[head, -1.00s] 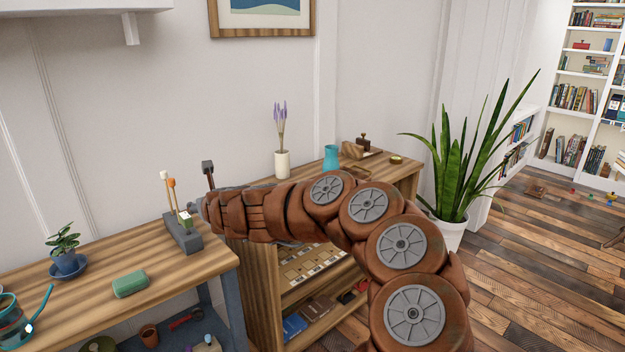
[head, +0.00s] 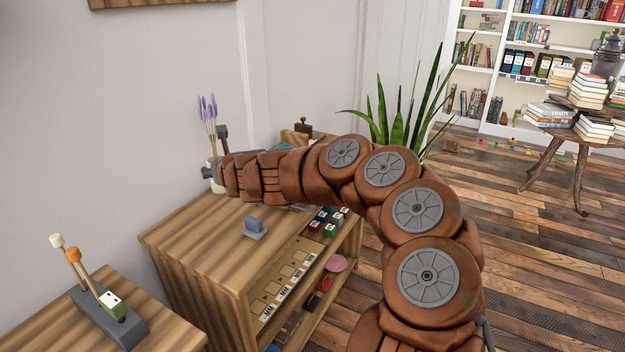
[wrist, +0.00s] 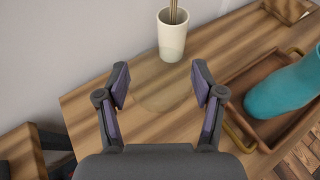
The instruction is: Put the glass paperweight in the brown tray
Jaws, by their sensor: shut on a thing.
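The glass paperweight (wrist: 160,97) shows only as a faint, clear round shape between the fingers in the wrist view. My gripper (wrist: 161,82) is shut on it, with its fingers held wide apart by it, above the wooden cabinet top. The brown tray (wrist: 248,80) is to the right of my gripper in the wrist view, with brass-coloured handles. A teal vase (wrist: 285,88) covers part of the tray; I cannot tell whether it stands in it. In the head view my arm hides the tray and the paperweight.
A pale vase with stems (wrist: 172,35) stands just beyond my fingers. A small grey-blue object (head: 255,228) sits on the cabinet top (head: 195,240). A grey block with upright sticks (head: 125,328) is on the left table. A potted plant (head: 400,120) stands behind my arm.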

